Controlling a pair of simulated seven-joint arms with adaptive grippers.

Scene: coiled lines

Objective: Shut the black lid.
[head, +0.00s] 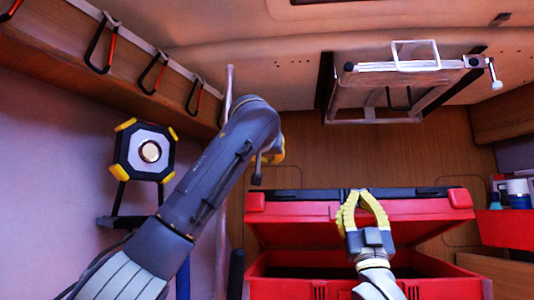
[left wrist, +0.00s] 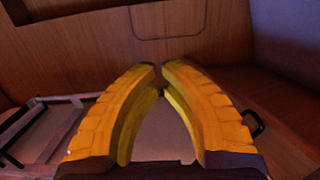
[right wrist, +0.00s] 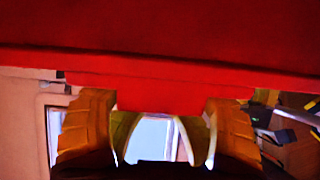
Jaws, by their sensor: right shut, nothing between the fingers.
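A red toolbox (head: 290,290) stands at the lower right of the head view. Its lid (head: 300,212) is red in front with a black top part (head: 310,195). The lid is raised, with an open dark gap under it. My right gripper (head: 362,192) is shut and empty, its yellow fingers upright before the lid's front; whether they touch cannot be told. In the right wrist view the red lid (right wrist: 160,35) fills the top and hides the fingertips. My left gripper is mostly hidden behind my arm in the head view; its fingertips (left wrist: 160,72) meet, empty, in the left wrist view.
A folded metal rack (head: 400,75) hangs above the toolbox. A work light (head: 127,152) is at the left wall, below a rail of hooks (head: 150,72). A red bin (head: 505,228) with bottles stands at the far right. Wood panelling lies behind.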

